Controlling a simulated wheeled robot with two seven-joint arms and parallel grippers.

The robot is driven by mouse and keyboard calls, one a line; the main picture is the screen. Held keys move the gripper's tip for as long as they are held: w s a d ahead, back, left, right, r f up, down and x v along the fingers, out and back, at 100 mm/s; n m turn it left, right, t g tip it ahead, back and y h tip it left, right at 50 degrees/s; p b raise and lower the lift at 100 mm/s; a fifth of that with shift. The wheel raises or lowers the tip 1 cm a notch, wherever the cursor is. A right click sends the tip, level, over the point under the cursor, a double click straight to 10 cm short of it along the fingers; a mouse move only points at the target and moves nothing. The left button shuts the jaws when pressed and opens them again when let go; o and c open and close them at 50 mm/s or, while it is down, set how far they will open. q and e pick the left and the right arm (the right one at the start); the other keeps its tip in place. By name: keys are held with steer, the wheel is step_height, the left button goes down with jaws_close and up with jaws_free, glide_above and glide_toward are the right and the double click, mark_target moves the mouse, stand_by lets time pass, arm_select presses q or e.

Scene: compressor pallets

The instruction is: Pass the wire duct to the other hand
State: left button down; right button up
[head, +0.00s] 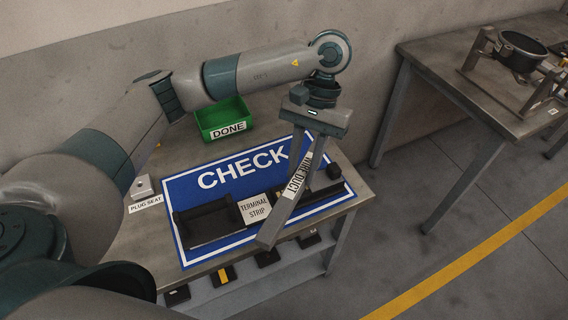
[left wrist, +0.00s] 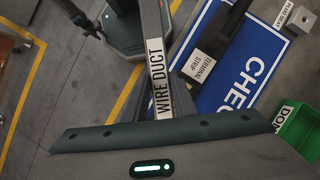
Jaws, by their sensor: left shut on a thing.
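The wire duct (head: 281,213) is a long grey bar with a white WIRE DUCT label. My left gripper (head: 307,150) is shut on it near its upper end. The duct hangs tilted over the right part of the blue CHECK mat (head: 218,196), its lower end towards the front edge of the table. In the left wrist view the duct (left wrist: 153,50) runs away from the gripper's dark palm, its label facing the camera. The fingertips are partly hidden by the duct.
A black holder (head: 207,222) and a TERMINAL STRIP label (head: 254,209) lie on the mat. A green DONE bin (head: 224,119) stands behind it, and a PLUG SEAT block (head: 143,187) at the left. Another table (head: 460,75) stands at the right, with open floor between.

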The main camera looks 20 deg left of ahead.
arm_select(q)
steer(key=w+d+r+m, duration=0.1)
steer(key=w+d, duration=0.2)
steer(key=d, duration=0.7)
steer(key=w+d+r+m, duration=0.1)
steer(key=w+d, duration=0.3)
steer(key=d, duration=0.6)
steer(key=shift+w+d+r+y, duration=0.15)
steer(key=shift+r+y, duration=0.25)
steer(key=shift+r, duration=0.3)
